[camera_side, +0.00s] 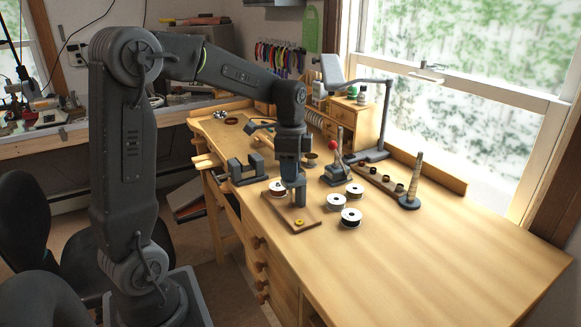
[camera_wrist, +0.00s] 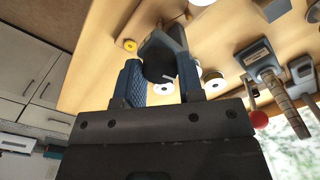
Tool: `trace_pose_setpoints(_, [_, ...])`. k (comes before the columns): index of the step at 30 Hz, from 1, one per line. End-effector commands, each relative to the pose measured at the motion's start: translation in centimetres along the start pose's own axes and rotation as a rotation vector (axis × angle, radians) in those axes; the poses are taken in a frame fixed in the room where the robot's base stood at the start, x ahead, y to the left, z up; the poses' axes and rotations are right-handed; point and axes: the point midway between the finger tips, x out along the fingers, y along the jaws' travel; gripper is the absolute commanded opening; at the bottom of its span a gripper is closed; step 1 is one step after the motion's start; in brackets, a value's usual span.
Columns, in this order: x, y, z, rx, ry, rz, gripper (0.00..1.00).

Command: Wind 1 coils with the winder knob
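A grey upright winder body stands on a small wooden board (camera_side: 280,211) near the bench's front edge; in the wrist view the winder (camera_wrist: 166,40) has a dark round end and a small pale pin, likely the knob. My gripper (camera_side: 295,181) points down at it, partly hiding it in the side view. In the wrist view my gripper (camera_wrist: 160,82) has its two fingers apart, with the winder's dark end beyond or between them. No contact is clear. A yellow ring (camera_side: 299,223) lies on the board, and it also shows in the wrist view (camera_wrist: 130,45).
Spools (camera_side: 337,202) stand right of the board, including a black-wound one (camera_side: 351,218). A red-ball lever tool (camera_side: 333,146), a tapered mandrel (camera_side: 413,185) and a grey vise (camera_side: 246,169) stand farther off. The bench's right side is clear.

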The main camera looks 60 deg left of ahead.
Motion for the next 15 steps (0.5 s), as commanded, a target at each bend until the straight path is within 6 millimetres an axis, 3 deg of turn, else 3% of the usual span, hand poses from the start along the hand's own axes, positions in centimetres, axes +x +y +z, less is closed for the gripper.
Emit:
trace_pose_setpoints(8, [-0.02, -0.01, -0.01, -0.001, 0.000, -0.001, 0.60])
trace_pose_setpoints(15, [-0.08, -0.01, -0.01, -0.001, 0.000, -0.001, 0.60])
